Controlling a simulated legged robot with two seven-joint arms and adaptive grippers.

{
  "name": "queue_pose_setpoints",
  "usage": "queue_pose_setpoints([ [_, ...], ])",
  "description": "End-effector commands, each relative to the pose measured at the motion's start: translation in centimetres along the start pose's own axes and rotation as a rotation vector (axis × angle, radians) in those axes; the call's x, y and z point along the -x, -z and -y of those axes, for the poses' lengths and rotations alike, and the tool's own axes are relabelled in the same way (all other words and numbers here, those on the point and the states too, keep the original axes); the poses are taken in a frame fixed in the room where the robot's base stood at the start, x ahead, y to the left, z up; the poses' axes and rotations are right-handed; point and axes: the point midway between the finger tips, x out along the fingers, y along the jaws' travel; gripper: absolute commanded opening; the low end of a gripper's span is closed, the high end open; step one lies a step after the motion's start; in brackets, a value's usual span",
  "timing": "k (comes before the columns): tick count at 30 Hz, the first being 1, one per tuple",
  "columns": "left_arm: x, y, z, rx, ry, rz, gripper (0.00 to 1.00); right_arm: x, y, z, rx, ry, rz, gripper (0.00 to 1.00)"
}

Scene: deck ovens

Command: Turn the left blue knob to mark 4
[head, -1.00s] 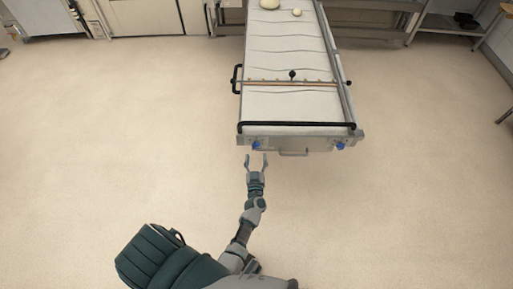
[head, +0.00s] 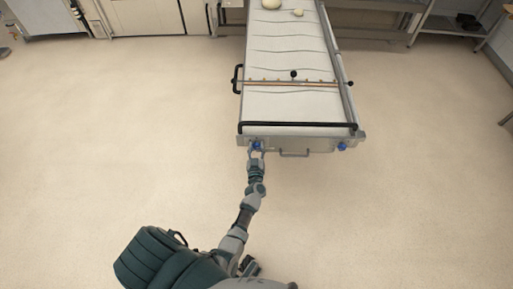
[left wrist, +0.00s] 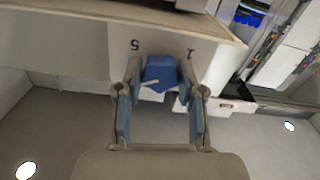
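The left blue knob (head: 256,145) is on the front panel of the long white-topped machine. In the left wrist view the knob (left wrist: 160,72) carries a pale pointer line. The marks 5 and 1 show upside down on the panel beside it; mark 4 cannot be made out. My left gripper (head: 257,152) is at the panel with its fingers apart. In the left wrist view its fingertips (left wrist: 160,75) stand on either side of the knob, very close to it; firm contact cannot be made out. My right gripper is not in view.
A second blue knob (head: 342,146) is at the right of the front panel, with a grey handle (head: 295,154) between. A black bar (head: 298,125) runs above the panel. Pale dough pieces (head: 271,4) lie at the far end. The floor around is clear.

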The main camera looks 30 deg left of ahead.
Motion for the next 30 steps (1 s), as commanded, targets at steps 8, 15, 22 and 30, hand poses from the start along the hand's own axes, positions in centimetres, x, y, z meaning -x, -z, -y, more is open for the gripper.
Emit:
queue_pose_setpoints([
  [8,0.0,0.1,0.0,0.058,-0.001,0.0,0.04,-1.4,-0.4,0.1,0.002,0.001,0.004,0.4],
  [15,0.0,0.0,0.0,0.059,-0.001,0.0,0.41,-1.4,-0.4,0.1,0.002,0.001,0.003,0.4],
  [22,0.0,0.0,0.0,0.059,-0.001,0.0,0.64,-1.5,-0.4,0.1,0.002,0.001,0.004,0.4],
  [30,0.9,-0.1,0.0,0.059,-0.001,0.002,0.64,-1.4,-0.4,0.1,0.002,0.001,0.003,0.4],
])
